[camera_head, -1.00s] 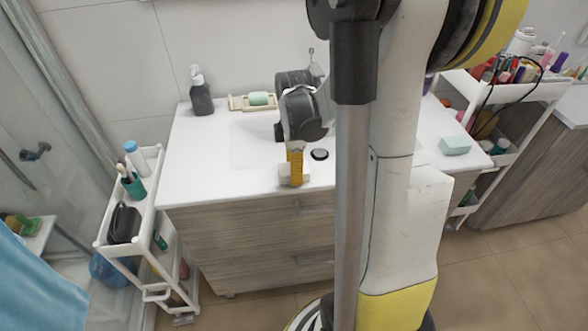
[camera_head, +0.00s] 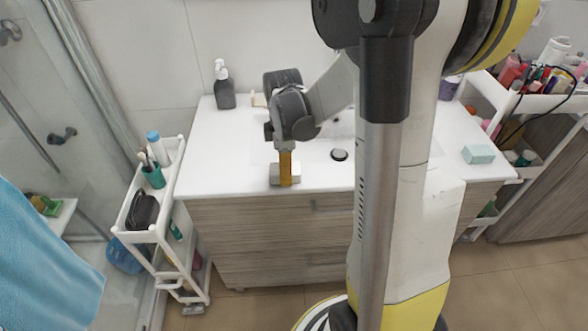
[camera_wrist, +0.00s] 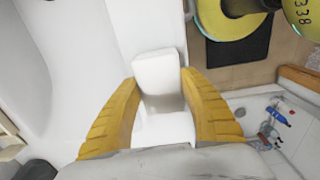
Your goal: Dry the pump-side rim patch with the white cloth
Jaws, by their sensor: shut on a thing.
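My gripper (camera_head: 285,180) has yellow fingers and is shut on the white cloth (camera_wrist: 158,78), which looks like a small pale block between the fingers in the wrist view. The dark pump bottle (camera_head: 225,94) stands upright at the back left corner of the sink top. No wet patch can be made out on the rim.
A dark round drain (camera_head: 339,155) lies right of my gripper. A white cart (camera_head: 165,235) with a teal cup (camera_head: 154,177) stands left of the cabinet. A pale green block (camera_head: 478,154) lies at the sink top's right end. The left front rim is clear.

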